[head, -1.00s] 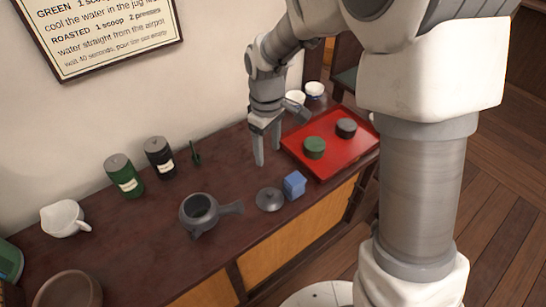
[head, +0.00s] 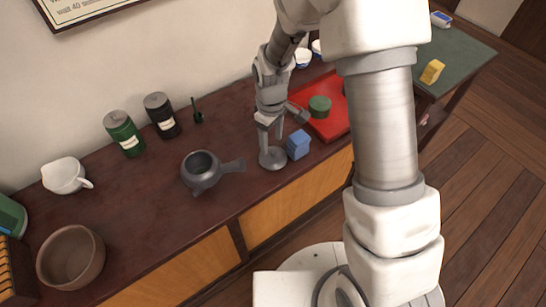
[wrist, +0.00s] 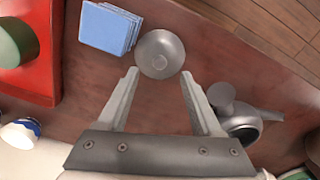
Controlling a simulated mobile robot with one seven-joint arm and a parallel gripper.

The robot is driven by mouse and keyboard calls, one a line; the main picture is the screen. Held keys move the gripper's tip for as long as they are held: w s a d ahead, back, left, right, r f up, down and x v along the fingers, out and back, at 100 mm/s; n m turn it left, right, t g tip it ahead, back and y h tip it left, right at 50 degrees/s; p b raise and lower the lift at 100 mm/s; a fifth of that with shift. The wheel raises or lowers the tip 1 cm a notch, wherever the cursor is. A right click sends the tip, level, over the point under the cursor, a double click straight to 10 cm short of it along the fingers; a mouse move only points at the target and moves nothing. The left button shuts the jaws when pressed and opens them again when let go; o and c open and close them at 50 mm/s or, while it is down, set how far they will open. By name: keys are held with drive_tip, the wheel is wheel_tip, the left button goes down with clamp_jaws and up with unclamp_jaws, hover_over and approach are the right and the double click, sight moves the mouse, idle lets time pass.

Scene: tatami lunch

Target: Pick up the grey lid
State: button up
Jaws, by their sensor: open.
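The grey lid (head: 272,158) is a small round disc with a knob, lying on the dark wooden counter between the teapot and the blue block. In the wrist view the lid (wrist: 160,54) lies just beyond the fingertips, roughly centred between them. My gripper (head: 270,140) is open and empty, pointing down over the lid; in the head view its fingers hide part of the lid. In the wrist view the two fingers of my gripper (wrist: 159,73) are spread wide. I cannot tell exactly how high they are above the counter.
A red tray (head: 332,128) with a green container (head: 319,107) is behind right. Green and black canisters (head: 123,133) stand near the wall.

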sight(273, 151)
wheel_tip(273, 151, down, 5)
drive_tip(key=shift+d+r+b, duration=0.1)
drive_tip(key=shift+r+b, duration=0.1)
drive_tip(key=shift+b, duration=0.2)
clamp_jaws()
